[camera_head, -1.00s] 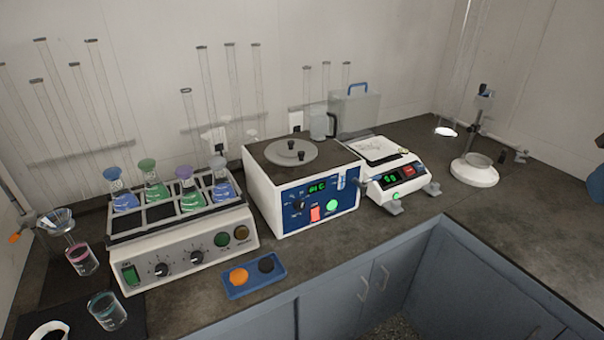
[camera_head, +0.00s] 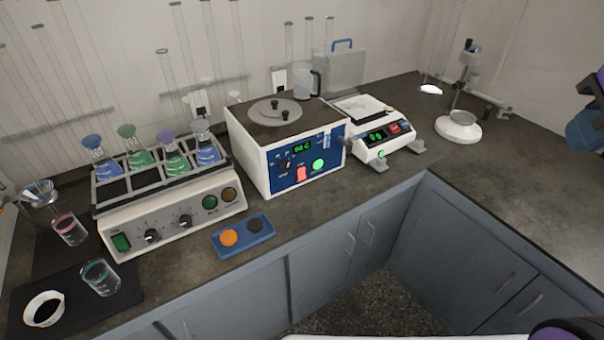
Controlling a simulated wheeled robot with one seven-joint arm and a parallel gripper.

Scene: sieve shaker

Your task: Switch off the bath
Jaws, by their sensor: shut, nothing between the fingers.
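The bath (camera_head: 262,180) is a white box with a blue front panel, standing on the back counter. A grey round lid with two dark knobs (camera_head: 274,112) sits on its dark top. Its panel has a lit green display (camera_head: 303,147), a dark dial (camera_head: 285,165), a red switch (camera_head: 301,174) and a bright green round light or button (camera_head: 318,165). I cannot tell which way the red switch is tipped. My gripper is not in view; only parts of my arm show at the right edge and bottom right.
A shaker with several flasks (camera_head: 170,220) stands left of the bath, and a white device with a green display (camera_head: 382,147) right of it. A blue tray (camera_head: 260,238) lies in front. Beakers stand front left. The right counter is mostly clear.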

